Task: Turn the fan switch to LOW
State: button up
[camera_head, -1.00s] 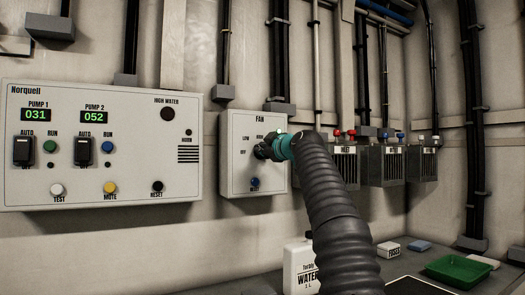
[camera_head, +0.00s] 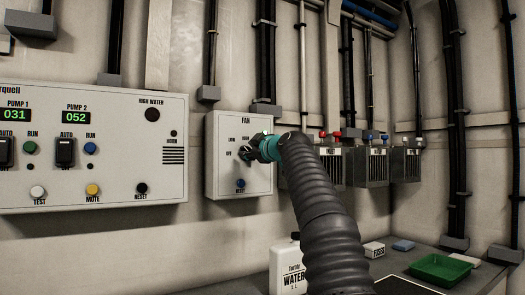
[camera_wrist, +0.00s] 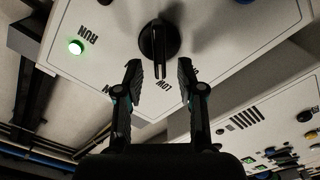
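The fan box (camera_head: 225,185) is a pale wall panel marked FAN, with LOW, HIGH and OFF labels. Its black rotary switch (camera_wrist: 159,42) shows in the wrist view, where the labels appear upside down. The switch's bar handle points down the picture, its end close to the LOW label (camera_wrist: 165,88). My gripper (camera_wrist: 159,68) is open, one finger on each side of the handle's end, with a visible gap on both sides. In the head view my gripper (camera_head: 252,151) is at the front of the box and hides part of the switch.
A green lamp (camera_wrist: 75,47) is lit beside RUN on the fan box. A blue button (camera_head: 240,184) sits below the switch. The Norquell pump panel (camera_head: 110,186) is to the left. Grey wire-fronted boxes (camera_head: 366,168) hang to the right. A white water container (camera_head: 283,262) stands below.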

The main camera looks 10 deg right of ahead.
jog(key=v, duration=1.1)
jog(key=shift+s, duration=0.1)
jog(key=s+a+f+m+g+h+p, duration=0.1)
jog(key=s+f+m+g, duration=0.4)
jog(key=s+f, duration=1.5)
jog(key=s+a+f+m+g+h+p, duration=0.1)
jog(key=s+f+m+g+h, duration=0.3)
jog(key=s+f, duration=1.6)
notch_tip(320, 180, down, 5)
jog(key=a+m+g, duration=0.1)
jog(key=m+g, duration=0.1)
jog(key=m, duration=0.1)
jog(key=shift+s+m+g+h, duration=0.25)
jog(key=shift+m+g+h, duration=0.05)
jog(key=shift+r, duration=0.15)
